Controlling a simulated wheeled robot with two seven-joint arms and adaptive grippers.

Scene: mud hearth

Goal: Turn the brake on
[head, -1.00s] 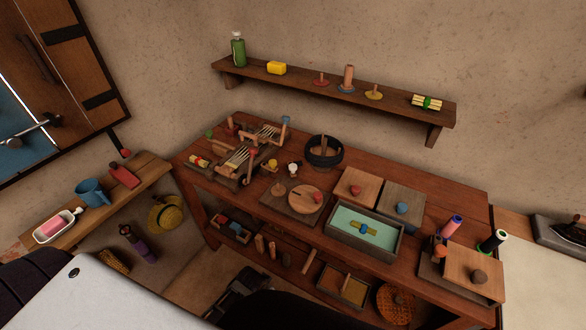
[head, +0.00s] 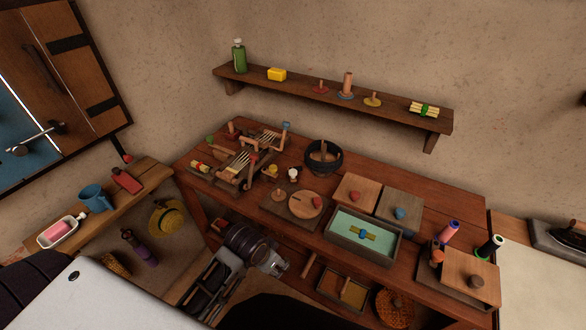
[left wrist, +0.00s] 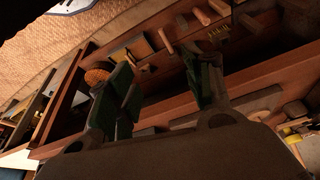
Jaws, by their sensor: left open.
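Nothing in view is plainly marked as a brake, so I cannot tell which part it is. A wooden device with strings and levers (head: 240,165) stands on the table's left part. My left gripper (head: 283,266) is in front of the table, low by the under-shelf, and touches neither. In the left wrist view its two dark fingers (left wrist: 165,85) are apart with nothing between them. My right gripper is not in view.
The wooden table (head: 445,205) also bears a black bowl (head: 322,165), lidded boxes, a teal-lined tray (head: 337,238) and thread spools. A lower shelf holds a woven disc (head: 395,305). A wall shelf (head: 300,87) hangs behind. A side bench (head: 120,205) stands at left.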

